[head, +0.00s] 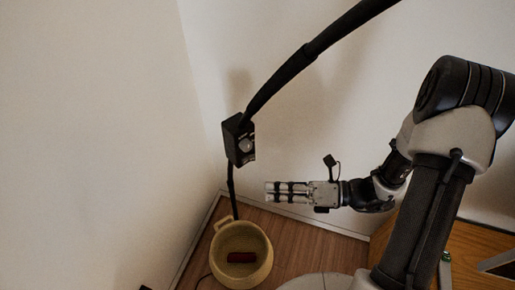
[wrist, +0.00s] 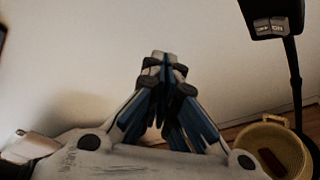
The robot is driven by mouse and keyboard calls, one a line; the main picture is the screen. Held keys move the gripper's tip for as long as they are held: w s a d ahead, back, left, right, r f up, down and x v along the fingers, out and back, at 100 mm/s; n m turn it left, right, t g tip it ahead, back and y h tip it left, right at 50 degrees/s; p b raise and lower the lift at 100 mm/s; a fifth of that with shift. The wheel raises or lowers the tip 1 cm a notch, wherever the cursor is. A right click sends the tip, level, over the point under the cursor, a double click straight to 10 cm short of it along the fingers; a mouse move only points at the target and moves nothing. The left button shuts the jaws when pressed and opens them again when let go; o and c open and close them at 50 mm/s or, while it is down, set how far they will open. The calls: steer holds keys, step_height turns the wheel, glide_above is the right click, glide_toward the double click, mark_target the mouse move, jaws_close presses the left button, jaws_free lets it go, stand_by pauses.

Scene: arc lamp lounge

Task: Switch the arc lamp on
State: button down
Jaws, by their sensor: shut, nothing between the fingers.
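The arc lamp has a thick black pole (head: 300,62) that curves up to the right and out of the head view; its shade is not seen. A black switch box (head: 238,138) sits on the pole, with a light round part on its face. The box also shows at the upper right of the wrist view (wrist: 273,10), with small light-grey keys (wrist: 269,26) at its lower edge. My gripper (head: 267,192) is shut and empty, to the right of and below the box in the head view, apart from it. Its closed fingertips (wrist: 160,60) show mid-frame in the wrist view.
A yellow basket (head: 220,262) with a dark red item (head: 242,257) inside stands on the wooden floor (head: 298,240) below the box. White walls meet in a corner behind the lamp. A wooden piece of furniture (head: 475,242) is at the lower right.

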steer(key=w+d+f+m+t, duration=0.1)
steer(key=d+f+m+t, duration=0.1)
steer(key=f+m+t, duration=0.2)
steer(key=w+d+f+m+t+h+p, duration=0.1)
steer(key=f+m+t, duration=0.3)
steer(key=m, duration=0.5)
steer(key=shift+w+d+f+t+h, duration=0.3)
steer(key=shift+w+d+f, duration=0.35)
steer(key=shift+w, duration=0.1)
glide_toward(246, 161)
steer(key=s+a, duration=0.1)
steer(key=a, duration=0.2)
steer(key=w, duration=0.1)
steer(key=w+a+b, duration=0.1)
steer(key=w, duration=0.1)
steer(key=shift+a+f+b, duration=0.1)
steer(key=shift+b, duration=0.2)
steer(key=shift+w+a, duration=0.1)
steer(key=shift+w, duration=0.45)
steer(key=shift+w, duration=0.1)
